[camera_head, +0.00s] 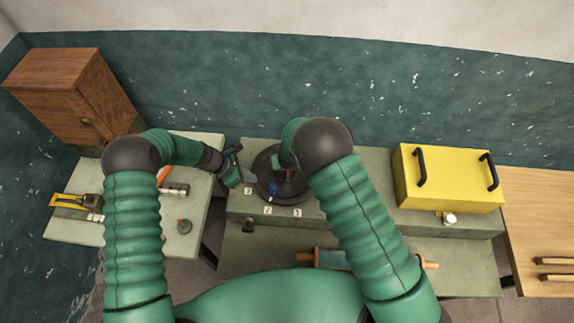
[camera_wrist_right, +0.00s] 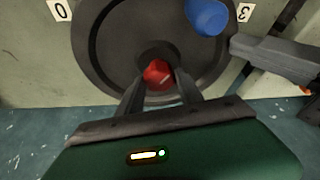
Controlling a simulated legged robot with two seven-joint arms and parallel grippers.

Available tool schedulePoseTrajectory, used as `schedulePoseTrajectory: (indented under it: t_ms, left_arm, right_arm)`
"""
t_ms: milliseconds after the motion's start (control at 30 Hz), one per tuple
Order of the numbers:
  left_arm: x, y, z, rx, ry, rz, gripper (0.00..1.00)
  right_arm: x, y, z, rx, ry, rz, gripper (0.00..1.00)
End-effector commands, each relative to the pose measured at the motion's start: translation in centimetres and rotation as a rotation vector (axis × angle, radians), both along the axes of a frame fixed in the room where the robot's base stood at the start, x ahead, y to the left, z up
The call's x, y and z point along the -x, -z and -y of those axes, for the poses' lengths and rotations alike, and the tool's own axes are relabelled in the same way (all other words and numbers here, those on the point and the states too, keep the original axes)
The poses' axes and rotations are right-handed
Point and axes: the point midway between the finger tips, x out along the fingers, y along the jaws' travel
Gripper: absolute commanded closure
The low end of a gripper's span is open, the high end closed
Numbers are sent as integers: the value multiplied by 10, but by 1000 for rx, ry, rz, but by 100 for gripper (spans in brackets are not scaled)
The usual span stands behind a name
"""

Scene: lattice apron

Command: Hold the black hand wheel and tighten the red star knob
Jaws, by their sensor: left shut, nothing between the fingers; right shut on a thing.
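The black hand wheel (camera_head: 263,166) lies on the grey-green bench and also fills the top of the right wrist view (camera_wrist_right: 105,45). A blue handle (camera_wrist_right: 207,16) stands on its rim. The red star knob (camera_wrist_right: 157,74) is at the wheel's centre. My right gripper (camera_wrist_right: 160,82) is shut on the red knob, with one finger on each side; in the head view my arm partly hides it. My left gripper (camera_head: 246,176) is shut and empty at the wheel's left edge. Its grey fingers show at right in the wrist view, beside the rim; I cannot tell if they touch.
Number cards (camera_head: 267,210) lie around the wheel. A yellow box (camera_head: 440,180) with black handles stands right on the bench. The left table (camera_head: 135,225) holds small tools and a wooden cabinet (camera_head: 70,95). A roller (camera_head: 330,259) lies on the lower front shelf.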

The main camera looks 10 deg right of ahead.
Motion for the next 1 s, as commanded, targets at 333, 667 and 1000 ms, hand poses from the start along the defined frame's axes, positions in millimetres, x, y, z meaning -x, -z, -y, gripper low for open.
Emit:
schedulePoseTrajectory:
  t_ms: [333, 667, 1000]
  left_arm:
    - [5, 8, -4, -10, 2, -11, 100]
    - [5, 8, -5, -10, 2, -11, 100]
    - [5, 8, -5, -10, 2, -11, 100]
  right_arm:
    - [1, 3, 1, 2, 79, -4, 98]
    - [1, 2, 1, 2, 83, -3, 98]
    - [0, 2, 1, 1, 82, -1, 35]
